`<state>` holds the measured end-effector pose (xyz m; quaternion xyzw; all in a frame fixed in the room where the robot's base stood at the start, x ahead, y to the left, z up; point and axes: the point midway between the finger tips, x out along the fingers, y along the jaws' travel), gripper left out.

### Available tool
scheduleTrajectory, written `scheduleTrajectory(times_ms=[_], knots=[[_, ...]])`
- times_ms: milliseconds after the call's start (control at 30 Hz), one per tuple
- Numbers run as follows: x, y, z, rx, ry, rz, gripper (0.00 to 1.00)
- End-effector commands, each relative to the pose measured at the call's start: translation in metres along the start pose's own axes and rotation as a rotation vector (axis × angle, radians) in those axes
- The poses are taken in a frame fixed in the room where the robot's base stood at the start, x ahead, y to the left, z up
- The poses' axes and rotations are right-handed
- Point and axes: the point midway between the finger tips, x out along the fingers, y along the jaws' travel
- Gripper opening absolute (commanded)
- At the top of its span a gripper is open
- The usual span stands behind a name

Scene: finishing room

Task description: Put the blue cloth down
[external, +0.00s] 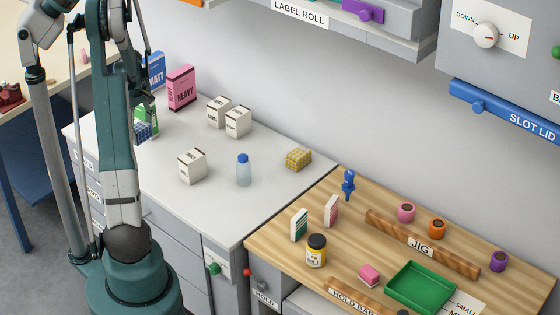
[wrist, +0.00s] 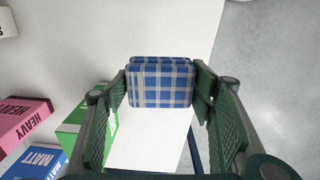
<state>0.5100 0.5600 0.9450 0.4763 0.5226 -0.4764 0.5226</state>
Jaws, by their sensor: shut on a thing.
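The blue cloth (wrist: 160,85) is a folded blue and white checked pad. In the wrist view it sits between the two green fingers of my gripper (wrist: 162,97), which touch its sides. In the external view the cloth (external: 142,132) shows partly, at the left part of the white counter (external: 225,200), beside my arm. My arm hides much of the gripper there. I cannot tell whether the cloth touches the counter or hangs just above it.
A green box (wrist: 82,135), a pink HEAVY box (external: 182,88) and a blue MATT box (external: 156,70) stand close by. White boxes (external: 192,166), a bottle (external: 243,170) and a yellow checked cloth (external: 298,159) are farther right. The counter's front middle is clear.

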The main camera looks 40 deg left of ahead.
Motion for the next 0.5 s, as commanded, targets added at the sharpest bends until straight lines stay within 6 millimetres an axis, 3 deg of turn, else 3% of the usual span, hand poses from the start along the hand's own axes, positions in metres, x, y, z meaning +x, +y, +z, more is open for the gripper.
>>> scheduleTrajectory(times_ms=[433,500], knots=[[-0.052,0.000,0.000,0.000,0.000,0.000,0.42],[-0.051,0.008,0.009,0.020,0.000,0.000,0.42]])
